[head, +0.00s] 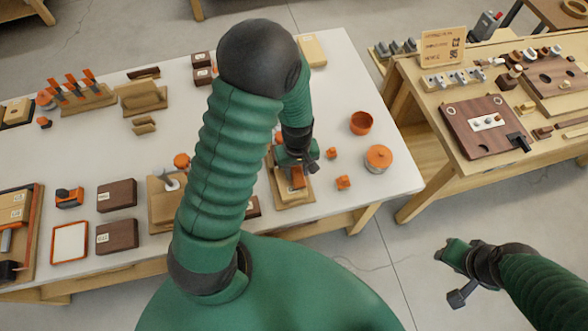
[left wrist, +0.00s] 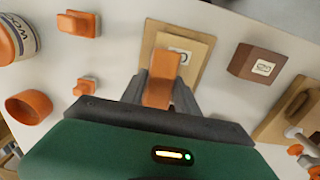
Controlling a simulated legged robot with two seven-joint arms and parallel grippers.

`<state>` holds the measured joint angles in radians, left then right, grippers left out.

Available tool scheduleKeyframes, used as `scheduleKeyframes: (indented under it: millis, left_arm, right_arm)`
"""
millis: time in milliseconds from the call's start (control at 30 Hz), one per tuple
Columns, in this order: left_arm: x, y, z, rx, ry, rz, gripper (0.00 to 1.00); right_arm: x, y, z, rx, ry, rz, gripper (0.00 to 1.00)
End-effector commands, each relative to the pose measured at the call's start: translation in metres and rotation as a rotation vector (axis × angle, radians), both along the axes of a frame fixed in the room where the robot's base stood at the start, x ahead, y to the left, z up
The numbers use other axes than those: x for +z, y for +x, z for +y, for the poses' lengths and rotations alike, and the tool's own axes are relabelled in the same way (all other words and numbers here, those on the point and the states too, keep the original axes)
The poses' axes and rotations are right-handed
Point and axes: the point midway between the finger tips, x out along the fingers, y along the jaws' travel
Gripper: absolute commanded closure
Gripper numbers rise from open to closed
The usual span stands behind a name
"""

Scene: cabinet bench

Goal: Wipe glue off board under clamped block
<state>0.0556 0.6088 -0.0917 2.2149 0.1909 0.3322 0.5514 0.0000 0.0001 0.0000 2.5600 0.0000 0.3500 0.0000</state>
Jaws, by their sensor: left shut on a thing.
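My left gripper (head: 297,172) is over the front part of the white table, shut on an orange piece (left wrist: 162,78). The piece stands up between the fingers in the left wrist view. Just beyond it lies a light wooden board (head: 294,202) with a paler labelled block (left wrist: 190,50) on it. The gripper hides part of both, and I cannot tell whether the piece touches them. I cannot make out glue. Another wooden board (head: 160,215) to the left carries a pale clamp-like part (head: 171,184). My right gripper (head: 454,274) hangs above the floor; its finger opening is unclear.
Two small orange pieces (head: 331,153) (head: 343,183), an orange bowl (head: 361,123) and an orange-lidded tub (head: 378,158) stand right of the left gripper. Dark labelled blocks (head: 117,194) lie left. A wooden bench (head: 440,175) stands at the right.

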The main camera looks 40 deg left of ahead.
Motion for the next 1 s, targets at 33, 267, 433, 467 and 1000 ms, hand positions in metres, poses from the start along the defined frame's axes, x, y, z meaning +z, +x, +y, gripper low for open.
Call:
scheduleKeyframes:
  millis: [33, 267, 433, 467, 1000]
  left_arm:
    - [0.000, 0.000, 0.000, 0.001, 0.000, 0.000, 1.00]
    - [0.000, -0.005, 0.005, 0.003, 0.000, 0.000, 1.00]
    - [0.000, -0.014, 0.013, 0.004, 0.000, 0.000, 1.00]
    - [0.000, -0.015, 0.013, 0.003, 0.000, 0.000, 1.00]
    - [-0.002, -0.033, 0.028, 0.001, 0.000, 0.003, 1.00]
  right_arm:
    - [0.000, 0.000, 0.000, 0.000, 0.000, 0.000, 0.64]
    - [0.000, 0.000, 0.000, 0.000, 0.000, 0.000, 0.64]
    - [0.001, 0.000, 0.000, 0.000, 0.000, 0.000, 0.64]
    - [0.001, 0.000, 0.000, 0.000, 0.000, 0.000, 0.64]
    - [-0.001, 0.000, 0.000, 0.000, 0.000, 0.000, 0.64]
